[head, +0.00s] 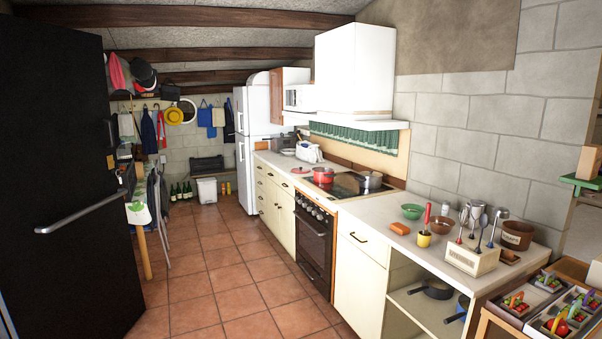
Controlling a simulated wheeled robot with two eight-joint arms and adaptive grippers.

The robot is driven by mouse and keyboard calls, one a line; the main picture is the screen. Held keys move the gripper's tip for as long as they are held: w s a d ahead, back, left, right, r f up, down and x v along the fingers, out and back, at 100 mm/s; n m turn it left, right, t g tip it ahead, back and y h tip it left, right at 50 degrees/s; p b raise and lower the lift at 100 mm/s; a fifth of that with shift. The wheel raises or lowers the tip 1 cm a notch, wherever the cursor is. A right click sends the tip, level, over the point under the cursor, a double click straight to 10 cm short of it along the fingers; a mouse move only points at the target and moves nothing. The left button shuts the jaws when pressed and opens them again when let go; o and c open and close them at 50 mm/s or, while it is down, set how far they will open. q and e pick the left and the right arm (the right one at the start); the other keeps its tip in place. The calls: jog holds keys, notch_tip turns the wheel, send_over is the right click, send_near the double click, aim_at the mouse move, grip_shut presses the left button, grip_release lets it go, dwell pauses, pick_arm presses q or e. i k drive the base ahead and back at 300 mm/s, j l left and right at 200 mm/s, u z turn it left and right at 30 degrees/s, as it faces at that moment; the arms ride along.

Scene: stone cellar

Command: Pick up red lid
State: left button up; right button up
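A small, flat red thing (300,170), which looks like the red lid, lies on the white counter (276,161) left of the stove. It is small and far off, so its details are hard to make out. A red pot (322,176) stands close to its right on the stove. Neither of my grippers is in view.
The stove (313,245) with a silver pot (371,180) stands along the right wall. The near counter holds bowls, an orange block (399,228) and a utensil holder (471,258). A black door (60,170) fills the left. The tiled floor (210,270) between is clear.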

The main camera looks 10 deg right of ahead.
aim_at(301, 169)
jog(key=i+u, duration=0.1)
jog(key=i, duration=6.2)
jog(key=i+z, duration=0.1)
jog(key=i, duration=0.6)
jog(key=i+j+z, duration=0.1)
jog(key=i, duration=0.6)
jog(key=i+j+z, duration=0.1)
jog(key=i, duration=0.6)
jog(key=i+j+z, duration=0.15)
jog(key=z, duration=2.35)
